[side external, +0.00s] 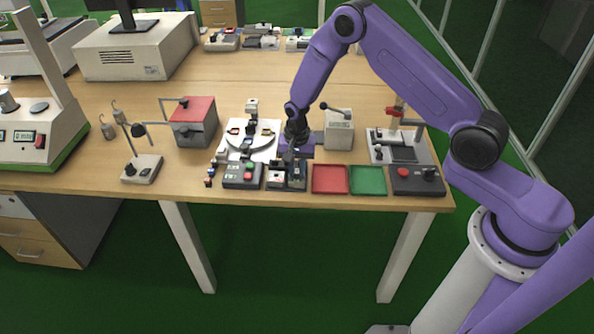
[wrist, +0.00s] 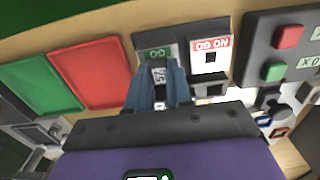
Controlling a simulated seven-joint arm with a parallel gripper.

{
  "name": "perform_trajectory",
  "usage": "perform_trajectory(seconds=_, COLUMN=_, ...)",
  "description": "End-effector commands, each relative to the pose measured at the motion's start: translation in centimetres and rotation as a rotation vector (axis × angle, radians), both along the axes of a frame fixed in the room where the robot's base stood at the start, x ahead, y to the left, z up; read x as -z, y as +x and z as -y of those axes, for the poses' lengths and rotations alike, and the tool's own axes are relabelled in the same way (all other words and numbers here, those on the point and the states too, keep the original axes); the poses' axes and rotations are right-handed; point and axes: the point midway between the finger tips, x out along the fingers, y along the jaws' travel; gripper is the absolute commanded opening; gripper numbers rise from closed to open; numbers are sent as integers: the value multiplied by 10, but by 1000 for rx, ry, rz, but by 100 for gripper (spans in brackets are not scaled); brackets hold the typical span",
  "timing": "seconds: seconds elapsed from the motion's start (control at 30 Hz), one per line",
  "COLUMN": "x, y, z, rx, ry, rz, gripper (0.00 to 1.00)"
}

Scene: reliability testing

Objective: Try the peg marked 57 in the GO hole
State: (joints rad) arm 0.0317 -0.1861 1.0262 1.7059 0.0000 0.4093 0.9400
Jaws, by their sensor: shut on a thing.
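My gripper (wrist: 158,92) is shut on a pale peg (wrist: 160,76) with dark digits on its side, which look like 57. The peg stands between the fingers, in front of the GO plate (wrist: 152,54) with its green label. The GO hole itself is hidden behind the peg and fingers, so I cannot tell whether the tip is in it. The NO GO plate (wrist: 210,62) beside it has a red label and an open dark square hole. In the side view my gripper (side external: 291,154) is low over the gauge block (side external: 286,184).
A red tray (side external: 330,180) and a green tray (side external: 367,181) lie right of the gauge block. A button box (side external: 242,175) with red and green buttons stands close on its left. A white fixture (side external: 250,135) with small parts is behind. The table's front edge is near.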

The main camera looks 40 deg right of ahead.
Motion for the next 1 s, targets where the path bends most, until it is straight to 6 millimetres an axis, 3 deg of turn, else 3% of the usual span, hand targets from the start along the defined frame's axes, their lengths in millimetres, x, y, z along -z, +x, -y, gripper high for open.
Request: perform_trajectory(seconds=1.0, x=-12, y=0, z=0, rx=0, ry=0, rz=0, gripper=0)
